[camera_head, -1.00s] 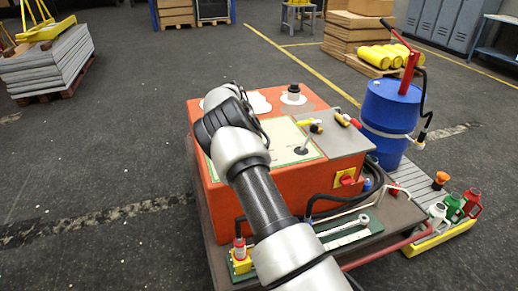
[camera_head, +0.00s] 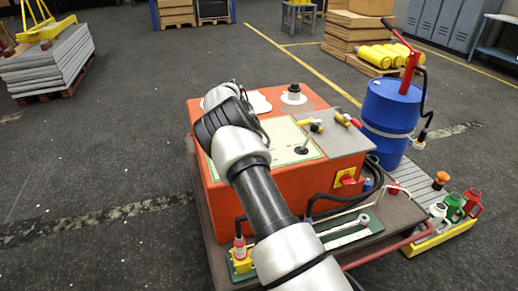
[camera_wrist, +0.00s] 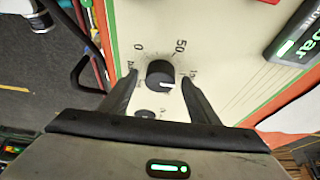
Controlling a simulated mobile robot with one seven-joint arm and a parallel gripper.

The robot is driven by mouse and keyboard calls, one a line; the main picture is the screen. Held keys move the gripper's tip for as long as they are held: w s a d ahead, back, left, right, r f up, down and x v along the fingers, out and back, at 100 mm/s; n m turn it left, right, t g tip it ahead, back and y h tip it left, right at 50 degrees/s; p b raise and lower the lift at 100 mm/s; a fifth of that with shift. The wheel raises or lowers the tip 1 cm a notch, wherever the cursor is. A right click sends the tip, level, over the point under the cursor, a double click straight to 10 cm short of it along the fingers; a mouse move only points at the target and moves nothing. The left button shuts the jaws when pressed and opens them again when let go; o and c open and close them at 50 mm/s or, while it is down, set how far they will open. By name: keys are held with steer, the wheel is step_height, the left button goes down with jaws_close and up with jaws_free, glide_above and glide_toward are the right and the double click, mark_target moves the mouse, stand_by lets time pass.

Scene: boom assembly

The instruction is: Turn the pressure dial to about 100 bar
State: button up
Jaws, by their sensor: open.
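The pressure dial (camera_wrist: 160,73) is a round black knob on a cream panel in the wrist view. A pale pointer mark shows on its lower right part, towards the right finger. The scale figures 0 and 50 are readable above it; a figure at the right is partly covered by that finger. My gripper (camera_wrist: 158,90) is open, with one dark finger on each side of the knob. I cannot tell whether either finger touches it. In the head view, my arm hides the dial and my gripper; the cream panel (camera_head: 311,151) lies on the orange machine (camera_head: 275,197).
A dark display marked "bar" (camera_wrist: 297,45) stands at the wrist view's upper right. A smaller black knob (camera_wrist: 151,114) sits just below the dial. A short black lever (camera_head: 304,147) stands on the panel. A blue drum (camera_head: 390,115) is right of the machine.

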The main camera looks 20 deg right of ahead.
steer(key=p+v, duration=0.2)
steer(key=v, duration=1.5)
steer(key=shift+p, duration=0.4)
steer(key=s+r+n+t+y, duration=0.35)
steer(key=s+r+n, duration=0.35)
steer(key=s+r, duration=1.05)
steer(key=s+a+f+n+t, duration=0.15)
steer(key=s+n, duration=0.25)
steer(key=s, duration=0.4)
steer(key=s+a+f+n, duration=0.1)
steer(key=s+a+n, duration=0.2)
steer(key=s, duration=0.6)
steer(key=s+a+f+n+t, duration=0.15)
steer(key=s+n, duration=0.25)
steer(key=s, duration=0.4)
step_height(320, 180, up, 15)
steer(key=p, duration=1.5)
steer(key=shift+a+r+g+y+p, duration=0.2)
steer(key=shift+a+g+y+p, duration=0.15)
steer(key=shift+g+y+p, duration=0.1)
